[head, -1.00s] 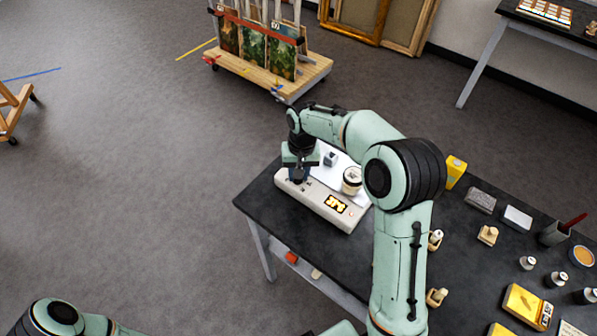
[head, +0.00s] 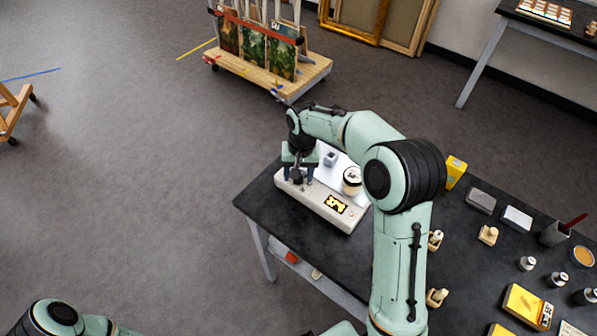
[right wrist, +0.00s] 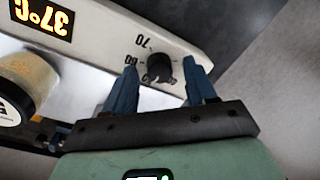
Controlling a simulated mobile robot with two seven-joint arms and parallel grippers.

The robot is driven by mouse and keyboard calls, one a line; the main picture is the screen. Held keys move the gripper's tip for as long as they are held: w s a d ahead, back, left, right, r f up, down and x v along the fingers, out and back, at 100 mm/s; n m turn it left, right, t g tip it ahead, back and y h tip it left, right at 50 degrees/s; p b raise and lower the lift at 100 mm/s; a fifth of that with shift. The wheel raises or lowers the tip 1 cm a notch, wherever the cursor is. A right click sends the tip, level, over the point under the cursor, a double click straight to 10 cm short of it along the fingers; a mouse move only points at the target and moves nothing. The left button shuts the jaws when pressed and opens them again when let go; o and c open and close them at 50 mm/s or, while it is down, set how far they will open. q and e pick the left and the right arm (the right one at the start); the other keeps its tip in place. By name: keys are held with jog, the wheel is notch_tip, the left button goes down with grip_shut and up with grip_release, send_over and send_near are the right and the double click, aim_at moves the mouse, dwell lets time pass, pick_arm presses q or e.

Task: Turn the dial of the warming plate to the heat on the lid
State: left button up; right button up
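The warming plate (head: 320,203) is a long pale unit at the left end of the black table, with a lit orange display (head: 336,204). In the right wrist view the display (right wrist: 42,15) is upside down and reads 37°C. The black dial (right wrist: 160,68) has printed numbers beside it; 70 is legible. My right gripper (right wrist: 160,88) is open, its blue fingertips on either side of the dial; contact cannot be told. It also shows in the head view (head: 299,177). A jar (head: 352,181) stands on the plate; its lid writing is unreadable. My left gripper is out of view.
A yellow container (head: 455,171), grey block (head: 481,201) and several small jars stand farther right on the table (head: 262,207). A wooden cart (head: 300,80) with paintings stands behind.

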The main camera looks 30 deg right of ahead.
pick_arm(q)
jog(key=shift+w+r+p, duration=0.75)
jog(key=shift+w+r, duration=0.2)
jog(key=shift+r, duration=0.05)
pick_arm(e)
notch_tip(320, 180, up, 13)
jog(key=shift+s+d+r, duration=0.2)
jog(key=shift+d, duration=0.15)
